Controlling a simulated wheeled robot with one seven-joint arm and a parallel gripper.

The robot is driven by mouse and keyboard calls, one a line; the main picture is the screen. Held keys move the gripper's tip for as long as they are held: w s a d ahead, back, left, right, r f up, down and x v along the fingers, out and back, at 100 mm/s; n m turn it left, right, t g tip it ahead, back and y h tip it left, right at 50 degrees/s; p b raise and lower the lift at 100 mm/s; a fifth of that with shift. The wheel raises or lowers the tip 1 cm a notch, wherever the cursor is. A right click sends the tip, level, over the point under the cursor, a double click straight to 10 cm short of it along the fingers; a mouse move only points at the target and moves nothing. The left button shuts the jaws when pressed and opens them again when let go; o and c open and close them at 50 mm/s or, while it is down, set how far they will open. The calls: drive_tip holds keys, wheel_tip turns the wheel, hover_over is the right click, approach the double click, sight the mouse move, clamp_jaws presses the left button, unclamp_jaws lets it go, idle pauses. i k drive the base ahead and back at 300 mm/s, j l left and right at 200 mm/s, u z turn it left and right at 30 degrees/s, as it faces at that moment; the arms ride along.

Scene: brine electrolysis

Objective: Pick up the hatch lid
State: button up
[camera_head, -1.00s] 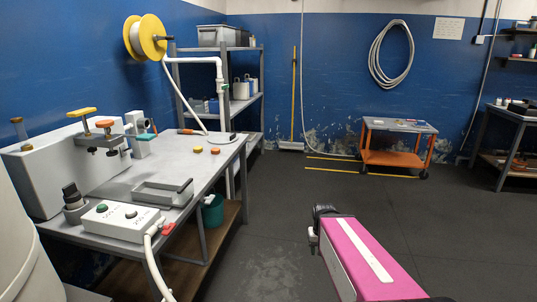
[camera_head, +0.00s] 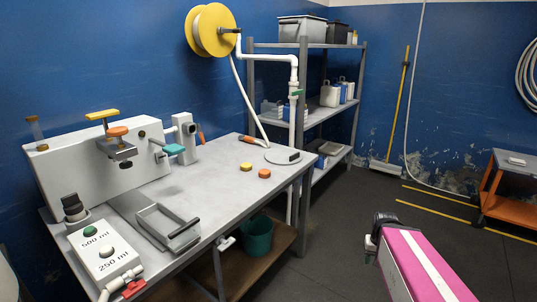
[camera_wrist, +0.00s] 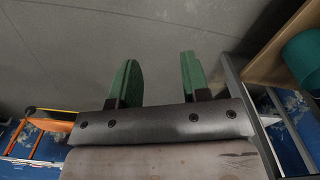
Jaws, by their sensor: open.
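The lid does not show in the wrist view. My gripper (camera_wrist: 160,82) is open and empty, its two green fingers apart over dark floor. In the head view my pink arm stands right of the bench, well away from the lid. The fingers are not clear there.
The bench carries a white machine (camera_head: 100,165), a button box (camera_head: 105,255), a metal tray with a handle (camera_head: 165,228), a yellow knob (camera_head: 246,166) and an orange knob (camera_head: 264,174). A white pipe (camera_head: 294,100) stands behind the lid.

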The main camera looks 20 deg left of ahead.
sight(280, 157)
drive_tip(key=i+l+u, duration=0.25)
drive_tip(key=u, duration=0.15)
drive_tip(key=i+l+u, duration=0.2)
drive_tip(key=l+u, duration=0.15)
drive_tip(key=i+l+u, duration=0.1)
drive_tip(key=l+u, duration=0.3)
drive_tip(key=i+l+u, duration=0.1)
drive_tip(key=l+u, duration=0.25)
drive_tip(key=l, duration=0.2)
drive_tip(key=l+u, duration=0.4)
